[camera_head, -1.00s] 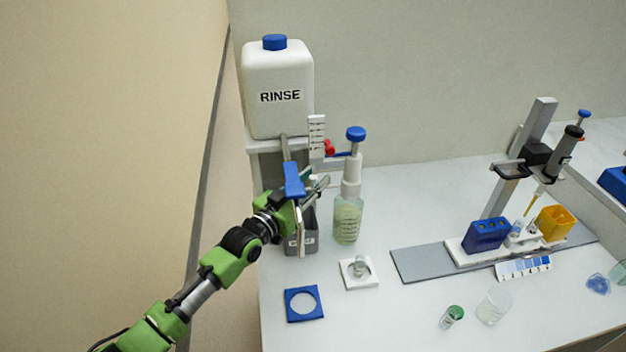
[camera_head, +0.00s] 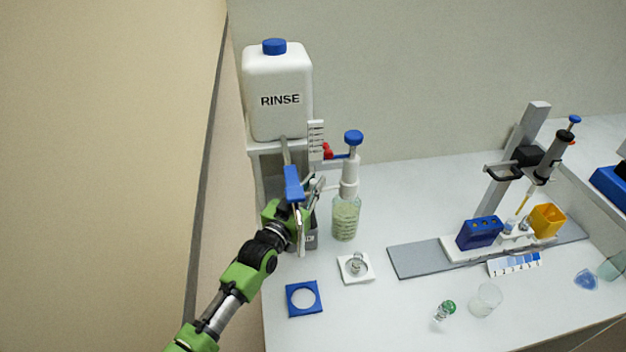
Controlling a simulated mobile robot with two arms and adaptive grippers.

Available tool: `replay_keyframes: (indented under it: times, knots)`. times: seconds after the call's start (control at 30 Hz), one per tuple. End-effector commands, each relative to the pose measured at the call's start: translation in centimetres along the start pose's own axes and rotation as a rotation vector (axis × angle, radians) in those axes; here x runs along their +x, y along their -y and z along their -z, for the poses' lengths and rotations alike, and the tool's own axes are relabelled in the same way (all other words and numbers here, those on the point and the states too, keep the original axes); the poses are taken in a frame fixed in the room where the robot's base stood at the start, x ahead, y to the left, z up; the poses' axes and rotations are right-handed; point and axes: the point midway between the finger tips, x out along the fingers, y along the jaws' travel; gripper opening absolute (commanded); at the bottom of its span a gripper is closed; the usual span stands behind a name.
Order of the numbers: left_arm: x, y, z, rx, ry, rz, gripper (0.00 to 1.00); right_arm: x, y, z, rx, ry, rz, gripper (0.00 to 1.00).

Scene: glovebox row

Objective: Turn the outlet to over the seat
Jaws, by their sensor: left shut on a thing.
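A white jug marked RINSE (camera_head: 279,95) stands on a grey stand (camera_head: 268,165) at the back left of the table. A grey outlet tube (camera_head: 285,152) comes down in front of the stand, with a blue grip piece (camera_head: 293,184) on it. My left gripper (camera_head: 305,193) is shut at this blue piece; its fingers partly hide the contact. A blue square plate with a round hole (camera_head: 315,300) and a white square plate with a ring (camera_head: 345,273) lie in front; I cannot tell which is the seat. My right gripper is out of view.
A pump bottle (camera_head: 346,212) stands close right of my gripper. A grey container (camera_head: 311,240) sits just behind it.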

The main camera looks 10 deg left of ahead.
Motion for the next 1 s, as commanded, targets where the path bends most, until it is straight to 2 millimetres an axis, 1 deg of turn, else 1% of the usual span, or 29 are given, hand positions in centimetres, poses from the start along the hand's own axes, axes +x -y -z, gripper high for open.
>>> replay_keyframes:
  times: [0.13, 0.17, 0.2, 0.47, 0.53, 0.67, 0.77, 1.0]
  knots:
    - [0.0, -0.1, 0.1, 0.000, -0.003, -0.002, 0.00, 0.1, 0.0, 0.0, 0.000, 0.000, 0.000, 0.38]
    - [0.0, -0.1, 0.1, 0.000, -0.003, -0.002, 0.21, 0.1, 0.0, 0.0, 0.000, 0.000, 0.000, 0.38]
    - [0.0, -0.1, 0.1, 0.000, -0.003, -0.002, 0.31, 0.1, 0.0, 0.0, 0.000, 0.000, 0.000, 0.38]
    - [0.0, 0.0, 0.0, 0.000, -0.001, -0.001, 0.31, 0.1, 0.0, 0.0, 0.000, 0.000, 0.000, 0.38]
    - [-0.1, 0.0, 0.0, 0.000, 0.000, -0.001, 0.31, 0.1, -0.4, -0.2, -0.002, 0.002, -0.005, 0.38]
    - [-0.9, 0.0, -0.2, 0.000, 0.001, -0.001, 0.31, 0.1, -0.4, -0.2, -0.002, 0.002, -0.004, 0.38]
    - [-2.5, 0.0, -0.2, 0.001, 0.002, -0.001, 0.31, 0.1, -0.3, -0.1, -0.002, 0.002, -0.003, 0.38]
    - [-7.7, 0.0, -0.2, 0.000, 0.002, -0.001, 0.31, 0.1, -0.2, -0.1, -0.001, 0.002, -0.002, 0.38]
